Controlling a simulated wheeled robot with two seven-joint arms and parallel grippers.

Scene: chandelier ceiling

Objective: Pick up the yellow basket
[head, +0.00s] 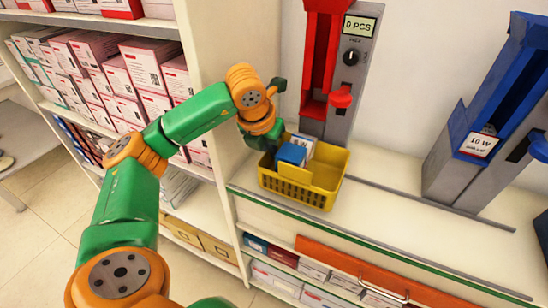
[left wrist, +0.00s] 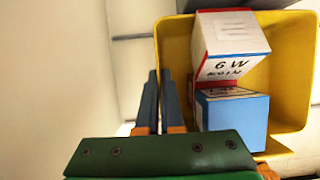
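The yellow basket (head: 318,188) is on the white counter, below the red dispenser. It holds a blue box (head: 291,154) and a white-and-blue box (head: 306,142). The left wrist view shows the basket (left wrist: 175,45) with a blue-and-white box (left wrist: 232,118) and a red-and-white box marked 6 W (left wrist: 230,45). My left gripper (head: 268,146) is at the basket's left rim. In the left wrist view its two fingers (left wrist: 159,75) are close together, with the rim running between their tips. The rim's lower part is hidden by the fingers. My right gripper is not in view.
A red dispenser (head: 326,60) with a 0 PCS display stands behind the basket. A blue dispenser (head: 490,120) marked 10 W stands to the right. Shelves of boxes (head: 110,75) are at the left. The counter (head: 400,205) is clear between basket and blue dispenser.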

